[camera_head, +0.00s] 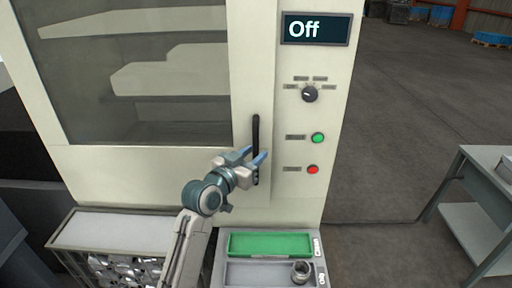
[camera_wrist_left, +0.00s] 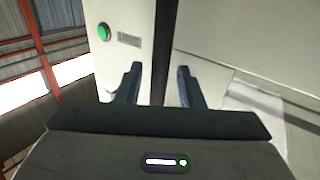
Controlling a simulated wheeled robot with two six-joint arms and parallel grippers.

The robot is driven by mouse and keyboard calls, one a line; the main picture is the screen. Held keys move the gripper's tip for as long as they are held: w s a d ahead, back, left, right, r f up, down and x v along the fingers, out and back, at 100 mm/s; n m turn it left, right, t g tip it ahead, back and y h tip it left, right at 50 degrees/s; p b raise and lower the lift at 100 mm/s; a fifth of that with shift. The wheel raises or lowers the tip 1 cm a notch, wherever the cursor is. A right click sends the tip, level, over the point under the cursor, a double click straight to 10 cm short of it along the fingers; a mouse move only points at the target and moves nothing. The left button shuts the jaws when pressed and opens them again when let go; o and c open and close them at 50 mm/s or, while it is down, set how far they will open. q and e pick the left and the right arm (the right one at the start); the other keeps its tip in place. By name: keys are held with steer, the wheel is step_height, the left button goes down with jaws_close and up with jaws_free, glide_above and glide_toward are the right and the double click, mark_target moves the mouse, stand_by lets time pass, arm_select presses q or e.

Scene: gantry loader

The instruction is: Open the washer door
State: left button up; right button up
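The washer door (camera_head: 150,170) is a cream panel with a large dark window, and it looks closed. Its handle (camera_head: 256,130) is a black vertical bar near the door's right edge. My left gripper (camera_head: 255,156) is at the lower part of the handle, with its blue-grey fingers apart. In the left wrist view, the black handle (camera_wrist_left: 163,45) stands between the two open fingertips of the gripper (camera_wrist_left: 160,80), with space on both sides. Contact with the handle cannot be made out. My right gripper is in neither view.
Right of the door are a display (camera_head: 317,29) reading "Off", a knob (camera_head: 310,94), a green button (camera_head: 318,138) and a red button (camera_head: 313,170). Below stand a tray with a green section (camera_head: 270,244) and a bin of metal parts (camera_head: 90,228). A grey table (camera_head: 480,190) stands right.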

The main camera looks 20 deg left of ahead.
arm_select(q)
steer(key=shift+w+d, duration=0.2)
steer(key=shift+w, duration=0.45)
jaws_close()
